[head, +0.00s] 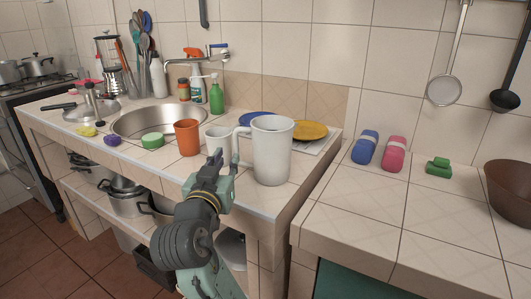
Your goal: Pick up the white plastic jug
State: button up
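The large white plastic jug (272,152) stands upright near the right front part of the tiled sink counter. Its handle points left, towards my gripper. My gripper (225,160) is in front of the counter edge, just left of the jug and close to its handle. Its two fingers look apart, with a gap between them and nothing clearly held. I cannot tell whether a finger touches the handle, as the right finger overlaps that area.
A small white cup (218,136) stands just behind my gripper, beside an orange cup (187,138). A blue plate (255,117) and a yellow plate (310,130) lie behind the jug. The right-hand counter (370,215) is mostly clear in front.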

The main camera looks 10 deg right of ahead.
aim_at(235, 144)
jog(key=x, duration=0.3)
jog(key=shift+w+p, duration=0.2)
jog(key=shift+p, duration=0.1)
jog(key=x, duration=0.1)
jog(key=p+x, duration=0.2)
jog(key=x, duration=0.1)
jog(key=shift+d+r, duration=0.25)
jog(key=shift+r, duration=0.05)
jog(key=shift+w+d+f, duration=0.1)
jog(key=shift+w+f, duration=0.05)
jog(key=shift+w, duration=0.5)
jog(key=shift+c, duration=0.3)
grip_shut()
